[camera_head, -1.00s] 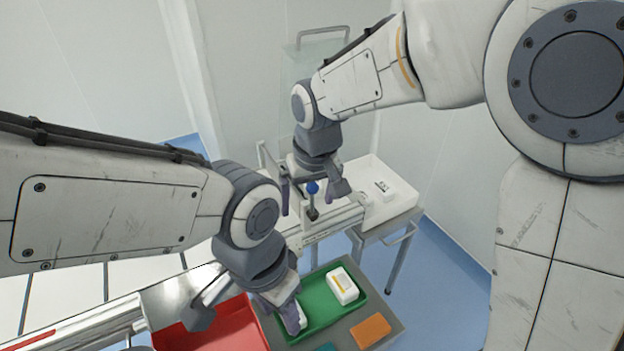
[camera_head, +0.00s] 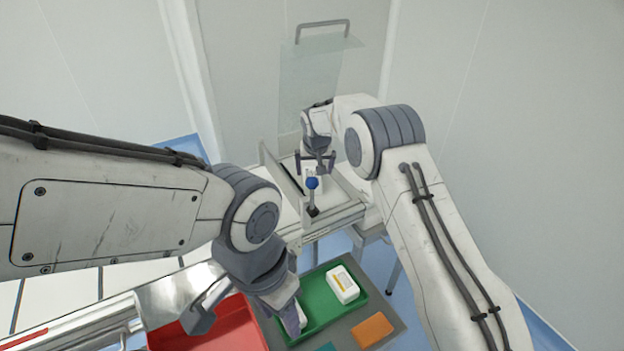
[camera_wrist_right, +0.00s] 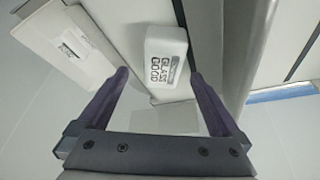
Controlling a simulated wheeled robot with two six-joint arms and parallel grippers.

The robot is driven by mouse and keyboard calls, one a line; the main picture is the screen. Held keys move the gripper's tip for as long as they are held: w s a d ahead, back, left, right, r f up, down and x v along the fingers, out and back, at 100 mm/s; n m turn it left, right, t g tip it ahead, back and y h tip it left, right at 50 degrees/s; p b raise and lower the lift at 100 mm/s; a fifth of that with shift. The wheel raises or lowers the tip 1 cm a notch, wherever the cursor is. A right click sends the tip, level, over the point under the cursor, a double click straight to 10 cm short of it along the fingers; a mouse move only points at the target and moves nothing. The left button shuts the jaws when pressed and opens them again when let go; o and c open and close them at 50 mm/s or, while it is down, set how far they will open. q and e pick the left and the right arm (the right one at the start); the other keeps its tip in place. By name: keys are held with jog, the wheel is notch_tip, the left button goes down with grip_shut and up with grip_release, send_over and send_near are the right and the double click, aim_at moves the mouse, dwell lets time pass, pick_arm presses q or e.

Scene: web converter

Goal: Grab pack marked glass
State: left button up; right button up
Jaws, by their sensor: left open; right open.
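The white pack marked GLASS GOOD (camera_wrist_right: 167,52) shows in the right wrist view, its printed face toward the camera, lying by a rail. My right gripper (camera_wrist_right: 160,78) is open, its two fingers reaching toward either side of the pack's near end. I cannot tell whether they touch it. In the head view my right gripper (camera_head: 314,166) is at the far end of the line, and the pack is mostly hidden there. My left gripper (camera_head: 248,318) is open over the red and green trays.
A red tray (camera_head: 225,335) and a green tray (camera_head: 322,316) sit at the front. A white box with a yellow label (camera_head: 343,284) lies in the green one. A blue-knobbed post (camera_head: 312,184) stands close to my right gripper.

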jog(key=shift+w+a+f+p, duration=0.1)
jog(key=shift+w+f+p, duration=0.15)
jog(key=shift+f+p, duration=0.2)
jog(key=p+x, duration=0.1)
jog(key=x, duration=0.2)
jog(key=shift+a+f, duration=0.15)
jog(key=shift+f, duration=0.05)
jog(key=shift+w+f, duration=0.2)
jog(key=shift+f, duration=0.3)
jog(key=c, duration=1.5)
jog(key=shift+r, duration=0.1)
